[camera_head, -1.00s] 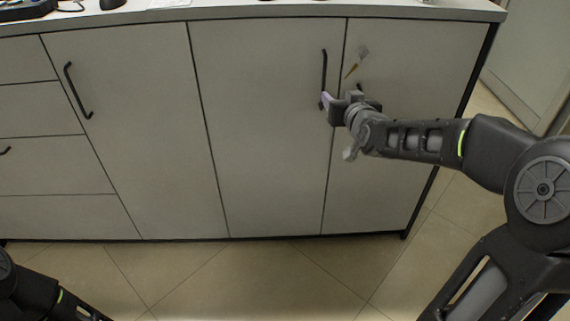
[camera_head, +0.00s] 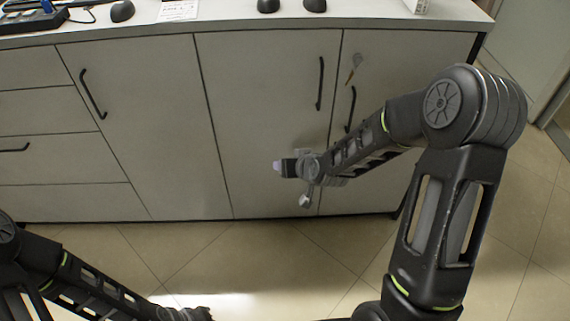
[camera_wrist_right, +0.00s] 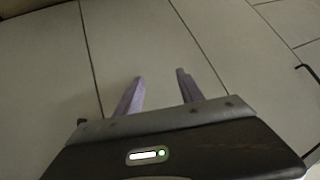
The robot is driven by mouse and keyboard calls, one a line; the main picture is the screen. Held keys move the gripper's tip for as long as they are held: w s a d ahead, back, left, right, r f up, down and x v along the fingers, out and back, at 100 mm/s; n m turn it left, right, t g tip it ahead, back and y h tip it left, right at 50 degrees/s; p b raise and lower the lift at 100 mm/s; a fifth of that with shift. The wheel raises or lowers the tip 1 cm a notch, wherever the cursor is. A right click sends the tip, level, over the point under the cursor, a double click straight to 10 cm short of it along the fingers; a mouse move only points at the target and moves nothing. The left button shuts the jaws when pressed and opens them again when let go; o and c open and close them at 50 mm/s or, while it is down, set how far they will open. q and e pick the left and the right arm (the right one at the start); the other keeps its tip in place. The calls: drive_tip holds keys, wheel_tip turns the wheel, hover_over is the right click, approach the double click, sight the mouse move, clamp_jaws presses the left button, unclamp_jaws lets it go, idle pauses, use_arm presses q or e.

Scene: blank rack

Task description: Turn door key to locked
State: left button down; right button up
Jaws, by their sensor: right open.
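A small key with a brownish lower part (camera_head: 354,67) sits high on the right-hand cabinet door (camera_head: 400,70), above that door's black handle, in the head view. It is too small to tell which way it is turned. My right gripper (camera_head: 278,166) is in front of the neighbouring door, below and left of the key and clear of it. The wrist view shows its two purple fingers (camera_wrist_right: 158,88) apart with nothing between them; no key shows there. My left gripper (camera_head: 190,314) is at the bottom edge, and its fingers are not clear.
Black bar handles stand on the middle door (camera_head: 320,84) and the right-hand door (camera_head: 350,109). The worktop (camera_head: 220,15) above carries several dark objects and a paper sheet. The tiled floor (camera_head: 260,265) in front is clear.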

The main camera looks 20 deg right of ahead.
drive_tip(key=shift+s+a+f+g+p, duration=0.4)
drive_tip(key=shift+s+a+f, duration=0.15)
drive_tip(key=shift+s+a, duration=0.3)
drive_tip(key=shift+c, duration=0.3)
drive_tip(key=shift+d, duration=0.1)
drive_tip(key=c, duration=0.3)
drive_tip(key=shift+m+h, duration=0.6)
drive_tip(key=shift+m, duration=0.2)
drive_tip(key=d, duration=0.7)
drive_tip(key=shift+s+d+r, duration=0.2)
drive_tip(key=shift+s, duration=0.2)
drive_tip(key=shift+c, duration=0.4)
drive_tip(key=d+r+m+t+h, duration=0.2)
drive_tip(key=d+r, duration=0.3)
drive_tip(key=d, duration=0.4)
drive_tip(key=w+d+r+m+t+h, duration=0.1)
drive_tip(key=d+r+m+t, duration=0.1)
drive_tip(key=r, duration=0.6)
drive_tip(key=w+d+r+m+t+h, duration=0.2)
drive_tip(key=d+r+m+t, duration=0.1)
drive_tip(key=r, duration=0.5)
drive_tip(key=shift+d+r+t+h, duration=0.3)
drive_tip(key=shift+d+r+t, duration=0.05)
drive_tip(key=shift+d+t, duration=0.35)
drive_tip(key=shift+p+x, duration=0.7)
drive_tip(key=shift+x, duration=3.15)
